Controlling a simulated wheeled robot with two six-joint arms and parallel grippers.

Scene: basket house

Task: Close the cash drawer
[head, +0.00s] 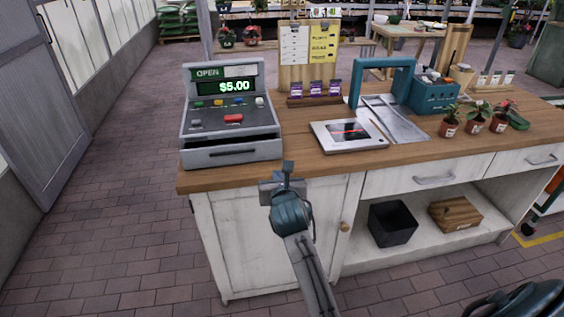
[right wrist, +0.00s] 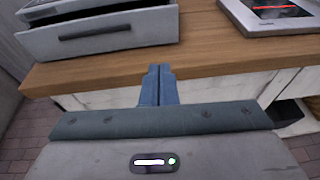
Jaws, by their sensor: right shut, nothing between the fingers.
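The grey cash register (head: 231,105) stands on the left end of the wooden counter, its display reading OPEN and $5.00. Its cash drawer (head: 232,154) is at the bottom front, with a dark bar handle. The drawer stands out a little, with a gap above its front. In the right wrist view the drawer (right wrist: 100,42) is at the upper left. My right gripper (head: 288,167) is shut and empty, in front of the counter edge and right of the drawer, apart from it. Its shut fingers (right wrist: 158,72) also show in the right wrist view. My left gripper is not in view.
A white tablet-like device (head: 348,134) lies on the counter (head: 300,152) right of the register. A teal caddy (head: 434,95), small potted plants (head: 475,122) and a sign board (head: 309,50) stand farther off. Brick floor (head: 110,220) is clear on the left.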

